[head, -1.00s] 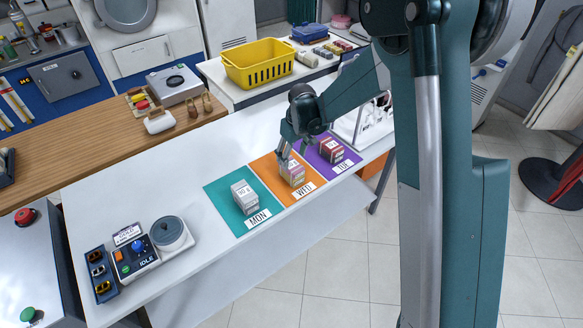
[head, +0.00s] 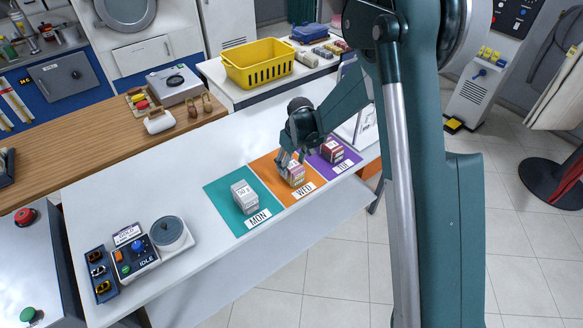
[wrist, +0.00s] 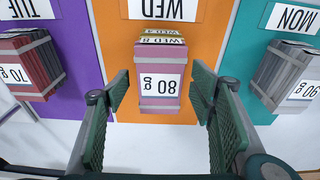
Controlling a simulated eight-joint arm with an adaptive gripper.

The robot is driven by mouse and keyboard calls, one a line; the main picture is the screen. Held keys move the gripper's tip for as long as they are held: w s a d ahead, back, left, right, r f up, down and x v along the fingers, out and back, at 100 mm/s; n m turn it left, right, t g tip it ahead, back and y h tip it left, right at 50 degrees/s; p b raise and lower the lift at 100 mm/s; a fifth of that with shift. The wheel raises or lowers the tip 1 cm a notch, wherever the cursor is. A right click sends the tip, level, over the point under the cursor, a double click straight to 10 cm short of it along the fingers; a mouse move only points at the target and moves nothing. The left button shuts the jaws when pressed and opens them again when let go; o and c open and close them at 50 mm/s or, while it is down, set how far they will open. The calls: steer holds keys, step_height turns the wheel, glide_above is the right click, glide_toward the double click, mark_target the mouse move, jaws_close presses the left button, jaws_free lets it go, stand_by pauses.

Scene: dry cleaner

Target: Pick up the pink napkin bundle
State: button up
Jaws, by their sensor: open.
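The pink napkin bundle (head: 291,173) stands on the orange WED mat (head: 268,165) on the white table. In the wrist view the bundle (wrist: 160,75) carries a white "80 g" label and sits between the two fingers. My gripper (head: 288,158) is above the bundle in the head view. In the wrist view my gripper (wrist: 160,100) is open, with a gap on both sides of the bundle. I cannot tell how far down the fingers reach beside it.
A grey bundle (head: 244,197) stands on the teal MON mat (head: 222,199). A dark red bundle (head: 332,151) stands on the purple TUE mat (head: 345,165). A scale (head: 166,236) and a control box are at the front left. A yellow basket (head: 257,66) stands at the back.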

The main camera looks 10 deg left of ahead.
mark_target(292, 164)
stand_by(0.5)
steer(key=c, duration=1)
steer(key=shift+r, duration=0.1)
steer(key=shift+r, duration=4.95)
